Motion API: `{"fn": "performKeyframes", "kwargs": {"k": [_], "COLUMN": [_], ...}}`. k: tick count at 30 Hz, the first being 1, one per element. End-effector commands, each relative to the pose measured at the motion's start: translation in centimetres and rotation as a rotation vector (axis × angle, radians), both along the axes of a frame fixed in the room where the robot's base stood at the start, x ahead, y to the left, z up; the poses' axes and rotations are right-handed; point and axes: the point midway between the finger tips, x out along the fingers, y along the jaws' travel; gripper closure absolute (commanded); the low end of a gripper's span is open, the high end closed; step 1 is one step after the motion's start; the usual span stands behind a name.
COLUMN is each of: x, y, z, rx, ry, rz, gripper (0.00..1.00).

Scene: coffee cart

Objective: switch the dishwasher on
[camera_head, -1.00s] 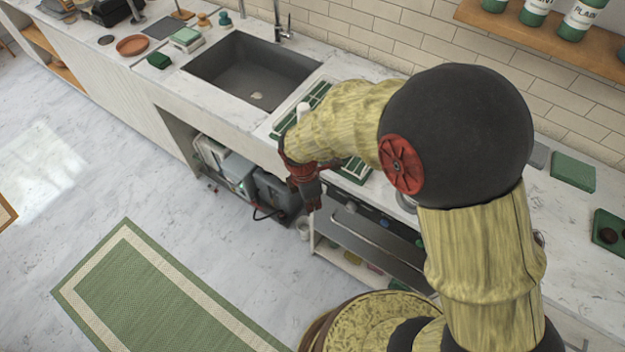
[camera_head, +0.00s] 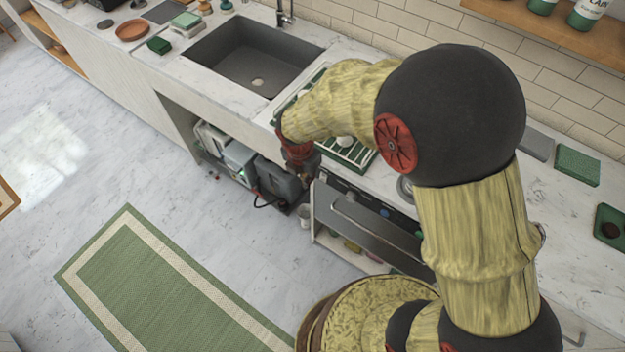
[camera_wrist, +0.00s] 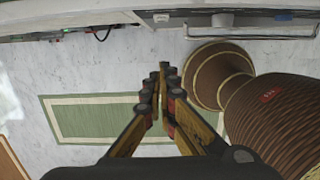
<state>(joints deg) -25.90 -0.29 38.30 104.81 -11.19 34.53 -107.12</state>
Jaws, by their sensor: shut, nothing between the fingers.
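The dishwasher (camera_head: 360,236) is under the counter, right of the sink. Its grey front has a long bar handle, and a dark strip with small round controls (camera_head: 384,214) runs along its upper edge. My arm hides part of it. My gripper (camera_head: 305,182) is by the left end of that front, below the counter edge; I cannot tell whether it touches. In the wrist view my gripper (camera_wrist: 164,72) is shut and empty, its fingertips together over the floor, with the dishwasher handle (camera_wrist: 225,36) at the top.
A green drying rack (camera_head: 350,153) stands on the counter above, beside the grey sink (camera_head: 230,62). Grey machines (camera_head: 240,160) and a cable are in the open bay to the left. A green rug (camera_head: 150,270) lies on the otherwise clear floor.

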Motion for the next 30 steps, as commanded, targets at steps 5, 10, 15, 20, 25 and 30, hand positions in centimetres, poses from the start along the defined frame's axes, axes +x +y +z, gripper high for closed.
{"fn": "performKeyframes", "kwargs": {"k": [5,10,15,20,25,30], "x": [0.1,0.5,0.8,2.7,3.8,4.0], "y": [-0.3,-0.5,-0.8,-2.1,-3.0,-3.2], "z": [-2.9,-6.3,-9.6,-9.8,-9.9,-9.9], "rx": [-0.002,-0.002,-0.001,0.000,0.000,-0.001], "ry": [0.004,0.003,0.003,0.000,0.000,0.001], "rz": [-0.001,-0.001,-0.002,-0.005,-0.002,-0.001], "gripper": [1.00,1.00,1.00,1.00,1.00,1.00]}}
